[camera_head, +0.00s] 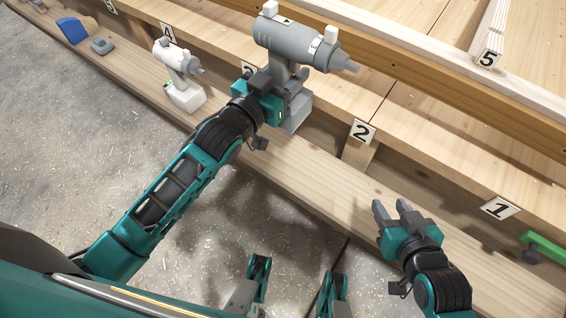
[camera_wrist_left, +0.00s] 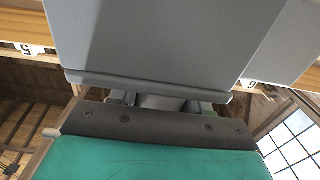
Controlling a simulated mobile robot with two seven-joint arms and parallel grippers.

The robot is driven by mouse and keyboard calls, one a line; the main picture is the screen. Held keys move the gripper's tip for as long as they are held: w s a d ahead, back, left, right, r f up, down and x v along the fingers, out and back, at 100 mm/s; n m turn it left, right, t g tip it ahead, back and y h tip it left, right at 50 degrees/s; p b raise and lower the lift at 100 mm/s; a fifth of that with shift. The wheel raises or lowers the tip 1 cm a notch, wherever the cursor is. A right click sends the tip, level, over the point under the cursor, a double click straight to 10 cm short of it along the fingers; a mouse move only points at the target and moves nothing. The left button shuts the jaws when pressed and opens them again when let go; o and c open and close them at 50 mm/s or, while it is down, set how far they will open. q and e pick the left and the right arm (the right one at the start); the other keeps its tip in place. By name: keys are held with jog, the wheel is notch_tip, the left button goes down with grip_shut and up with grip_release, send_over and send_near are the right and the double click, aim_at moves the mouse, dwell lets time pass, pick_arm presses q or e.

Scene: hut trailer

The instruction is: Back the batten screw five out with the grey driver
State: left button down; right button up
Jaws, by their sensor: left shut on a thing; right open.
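The grey driver (camera_head: 290,42) is held up above the bench in the head view, its nose pointing right. My left gripper (camera_head: 284,86) is shut on its handle, above the battery block. In the left wrist view the driver's grey body (camera_wrist_left: 150,40) fills the top and hides much. The number 5 label (camera_head: 487,59) is on the pale batten (camera_head: 420,38) at upper right; I cannot make out a screw there. The driver's nose is well left of this label. My right gripper (camera_head: 391,207) is open and empty over the front plank, at lower right.
A white driver (camera_head: 178,75) stands on the front plank (camera_head: 310,185) at upper left, near a blue item (camera_head: 73,30) and a small grey item (camera_head: 102,46). Labels 2 (camera_head: 362,132) and 1 (camera_head: 500,208) mark the ledge. A green item (camera_head: 544,248) lies at far right.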

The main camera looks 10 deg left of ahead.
pick_arm(q)
jog(key=shift+w+d+r, duration=0.1)
jog(key=shift+w, duration=0.05)
pick_arm(e)
notch_tip(320, 180, down, 6)
jog(key=b, duration=0.5)
jog(key=shift+s+b, duration=0.1)
jog(key=shift+b, duration=0.25)
jog(key=shift+a+f+b, duration=0.2)
jog(key=shift+a+b, duration=0.05)
jog(key=shift+b, duration=0.5)
pick_arm(q)
notch_tip(320, 180, down, 20)
jog(key=shift+r, duration=0.2)
pick_arm(e)
jog(key=shift+w+a+r, duration=0.1)
jog(key=shift+w, duration=0.1)
